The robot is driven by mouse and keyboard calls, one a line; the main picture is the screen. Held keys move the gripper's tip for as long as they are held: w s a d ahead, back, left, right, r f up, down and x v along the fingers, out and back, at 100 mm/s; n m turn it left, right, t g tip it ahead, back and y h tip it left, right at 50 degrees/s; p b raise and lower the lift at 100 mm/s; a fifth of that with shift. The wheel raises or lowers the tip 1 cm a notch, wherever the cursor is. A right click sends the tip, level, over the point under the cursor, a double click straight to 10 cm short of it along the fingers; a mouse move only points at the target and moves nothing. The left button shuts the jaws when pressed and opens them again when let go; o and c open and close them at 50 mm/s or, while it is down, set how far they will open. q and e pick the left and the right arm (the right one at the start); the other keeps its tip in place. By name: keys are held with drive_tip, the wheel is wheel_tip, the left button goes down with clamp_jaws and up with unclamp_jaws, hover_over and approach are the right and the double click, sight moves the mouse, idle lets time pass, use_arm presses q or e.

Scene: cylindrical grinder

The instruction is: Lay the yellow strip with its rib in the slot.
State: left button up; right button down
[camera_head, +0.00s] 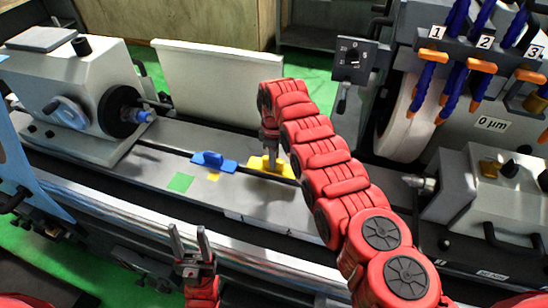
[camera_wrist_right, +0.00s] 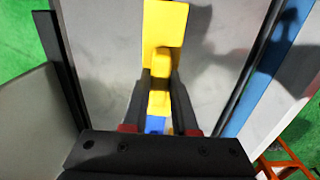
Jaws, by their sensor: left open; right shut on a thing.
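The yellow strip (camera_head: 285,171) is at the middle of the machine's grey table (camera_head: 120,193) in the head view. Its raised grip is between the fingers of my right gripper (camera_head: 271,150), which is shut on it. In the right wrist view the strip (camera_wrist_right: 166,25) extends beyond my right fingertips (camera_wrist_right: 160,75). Its underside and rib are hidden, and I cannot tell whether it touches the table. My left gripper (camera_head: 188,243) is open and empty, in front of the table's front edge.
A blue piece with a raised grip (camera_head: 212,162) lies left of the strip. A green patch (camera_head: 180,182) and a small yellow patch (camera_head: 213,177) are nearby on the table. A headstock (camera_head: 75,90) stands left, a white panel (camera_head: 205,85) behind, and the grinding wheel (camera_head: 405,125) right.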

drive_tip(key=shift+f+b, duration=0.85)
drive_tip(key=shift+f, duration=0.45)
drive_tip(key=shift+b, duration=0.55)
idle(0.8)
drive_tip(key=shift+f+b, duration=1.1)
drive_tip(key=shift+f, duration=0.1)
drive_tip(key=c, duration=0.6)
unclamp_jaws()
drive_tip(key=shift+r, duration=0.1)
